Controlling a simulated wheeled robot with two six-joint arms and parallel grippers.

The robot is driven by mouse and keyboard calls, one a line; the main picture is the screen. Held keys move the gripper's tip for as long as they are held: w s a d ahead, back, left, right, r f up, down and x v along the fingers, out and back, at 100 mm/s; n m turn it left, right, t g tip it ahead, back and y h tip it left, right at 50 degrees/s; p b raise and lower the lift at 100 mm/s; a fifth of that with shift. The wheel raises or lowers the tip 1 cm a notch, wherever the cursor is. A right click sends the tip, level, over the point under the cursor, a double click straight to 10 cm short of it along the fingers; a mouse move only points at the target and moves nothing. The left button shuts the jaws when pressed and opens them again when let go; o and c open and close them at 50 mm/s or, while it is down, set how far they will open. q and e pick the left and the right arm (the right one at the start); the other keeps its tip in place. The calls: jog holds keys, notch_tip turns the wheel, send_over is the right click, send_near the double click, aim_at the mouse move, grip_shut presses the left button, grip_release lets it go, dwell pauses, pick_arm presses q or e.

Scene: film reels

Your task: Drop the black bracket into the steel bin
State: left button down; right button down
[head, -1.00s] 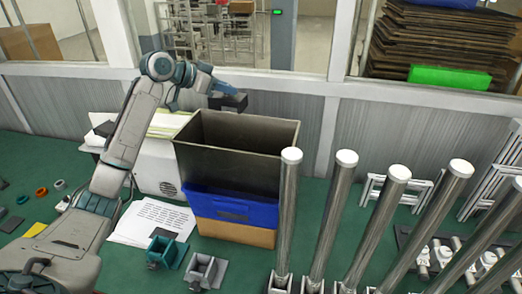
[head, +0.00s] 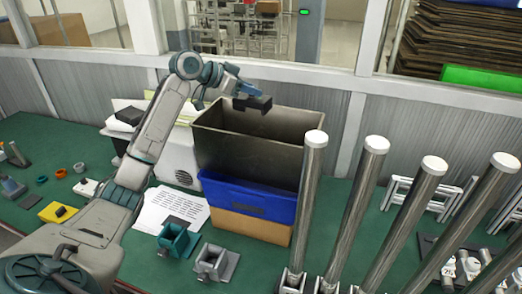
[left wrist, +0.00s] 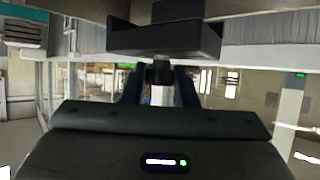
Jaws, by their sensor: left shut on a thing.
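The black bracket (head: 253,104) is held in my left gripper (head: 243,92), which comes in from the left in the head view. In the left wrist view the bracket (left wrist: 165,40) shows as a dark flat piece with an upright part, at the fingertips. The gripper is shut on it. The steel bin (head: 215,137) is a tall, open, dark metal box on top of a blue crate. The bracket appears over the bin's opening, near its back rim, clear of the walls as far as I can tell. My right gripper is not in view.
The blue crate (head: 245,198) sits on a cardboard-coloured box (head: 250,228) on the green table. Tall steel posts (head: 310,190) with white caps stand to the right. A teal fixture (head: 175,240) and a grey fixture (head: 213,262) are in front, beside a paper sheet (head: 165,212).

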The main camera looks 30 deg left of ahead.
pick_arm(q)
jog(key=c, duration=1.6)
grip_release()
jog(key=o, duration=0.4)
jog(key=shift+r, duration=0.1)
jog(key=shift+c, duration=0.2)
jog(key=shift+o, duration=0.9)
jog(key=shift+s+a+r+b, duration=0.1)
jog(key=shift+s+a+b, duration=0.25)
jog(key=shift+s+b, duration=0.1)
jog(key=b+v, duration=0.3)
jog(key=v, duration=0.6)
jog(key=shift+s+r+b, duration=0.25)
jog(key=shift+s+b, duration=0.05)
jog(key=shift+b, duration=0.1)
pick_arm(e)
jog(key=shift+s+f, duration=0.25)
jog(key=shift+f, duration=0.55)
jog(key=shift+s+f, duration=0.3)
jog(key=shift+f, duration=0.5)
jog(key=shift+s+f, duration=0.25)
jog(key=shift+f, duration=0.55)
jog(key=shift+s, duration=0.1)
